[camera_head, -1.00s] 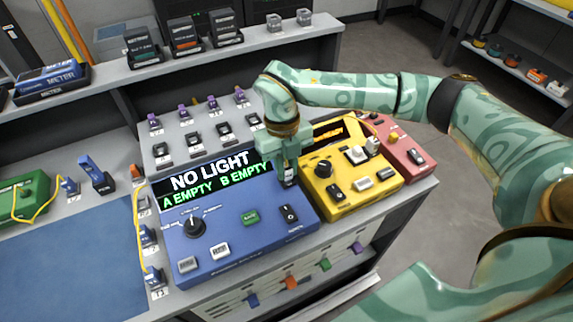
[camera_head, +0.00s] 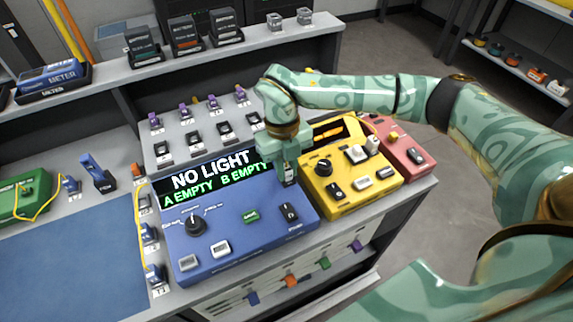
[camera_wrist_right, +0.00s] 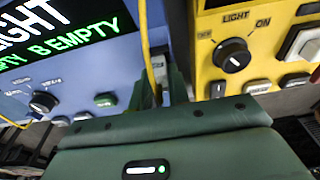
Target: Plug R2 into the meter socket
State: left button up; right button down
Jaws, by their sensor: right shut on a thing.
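My right gripper (camera_head: 289,174) points down over the right part of the blue box (camera_head: 240,238), close to the yellow box. It is shut on a small grey plug, mostly hidden by the fingers; no R2 label is readable. In the right wrist view, the gripper (camera_wrist_right: 165,88) stands between the blue box and the yellow box, and a yellow cable (camera_wrist_right: 146,45) rises beside the fingers. The blue box's display (camera_head: 215,175) reads NO LIGHT, A EMPTY, B EMPTY. I cannot make out a socket under the gripper. My left gripper is out of view.
The yellow box (camera_head: 352,188) with knob and buttons stands close right of the gripper, with a red box (camera_head: 405,150) beyond. Rows of small plugs (camera_head: 193,143) stand behind the blue box. A blue meter (camera_head: 50,75) rests on the back shelf. The blue mat (camera_head: 70,255) is clear.

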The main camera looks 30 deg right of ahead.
jog(key=shift+f, duration=0.1)
jog(key=c, duration=1.3)
grip_release()
jog(key=shift+o, duration=0.2)
notch_tip(320, 180, up, 16)
jog(key=w+p, duration=0.2)
jog(key=p, duration=0.1)
jog(key=shift+w+p, duration=0.25)
jog(key=shift+p, duration=0.1)
